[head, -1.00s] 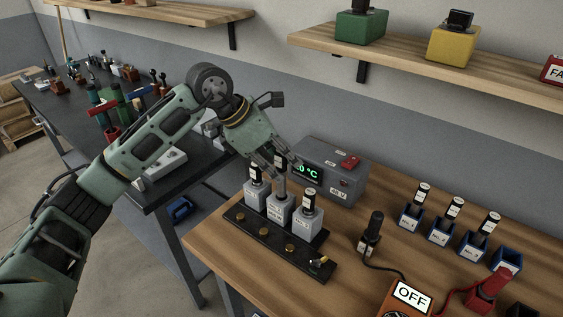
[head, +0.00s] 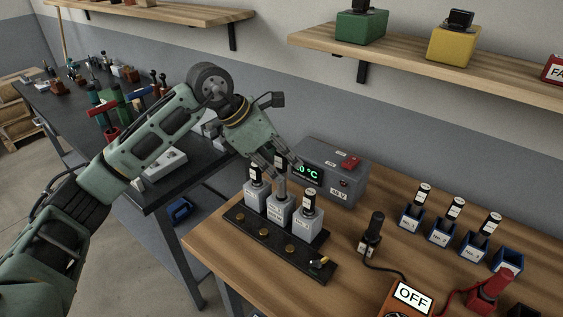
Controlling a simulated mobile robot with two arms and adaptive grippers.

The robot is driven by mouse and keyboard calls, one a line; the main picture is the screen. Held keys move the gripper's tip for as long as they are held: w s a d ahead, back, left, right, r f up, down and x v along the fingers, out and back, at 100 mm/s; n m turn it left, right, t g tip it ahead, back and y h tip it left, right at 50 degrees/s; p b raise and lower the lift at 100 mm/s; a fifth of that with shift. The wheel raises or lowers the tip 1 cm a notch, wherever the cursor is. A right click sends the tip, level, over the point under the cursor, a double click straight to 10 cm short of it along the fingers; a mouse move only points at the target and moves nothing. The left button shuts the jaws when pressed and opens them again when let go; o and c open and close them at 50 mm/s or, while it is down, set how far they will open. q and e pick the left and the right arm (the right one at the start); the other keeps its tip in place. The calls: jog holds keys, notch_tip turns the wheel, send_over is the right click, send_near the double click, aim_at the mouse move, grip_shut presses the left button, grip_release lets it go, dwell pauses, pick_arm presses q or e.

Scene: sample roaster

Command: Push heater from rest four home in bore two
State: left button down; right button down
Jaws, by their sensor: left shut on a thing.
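My left gripper (head: 281,165) is shut on a heater (head: 281,187) above the middle grey block (head: 279,211). The heater stands upright, its black-and-white head between the fingers. A length of its bare metal shaft shows above the block, and its lower end is hidden in the block's top. Grey blocks on either side each hold a heater with a black-and-white head: the left heater (head: 255,174) and the right heater (head: 309,201). The fourth blue rest (head: 507,261), at the far right of its row, looks empty. My right gripper is not in view.
The blocks stand on a black base (head: 262,238) with brass discs along its front. A grey control box (head: 331,172) with a green display is close behind the gripper. Several blue rests hold heaters (head: 456,207) to the right. A meter (head: 412,296) reading OFF lies in front.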

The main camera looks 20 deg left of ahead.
aim_at(282, 183)
pick_arm(q)
jog(key=shift+f, duration=0.15)
jog(key=shift+f+b, duration=2.6)
jog(key=shift+f, duration=0.55)
jog(key=shift+r, duration=0.15)
jog(key=shift+r+p, duration=2.1)
jog(key=shift+r, duration=1.15)
jog(key=shift+a, duration=0.1)
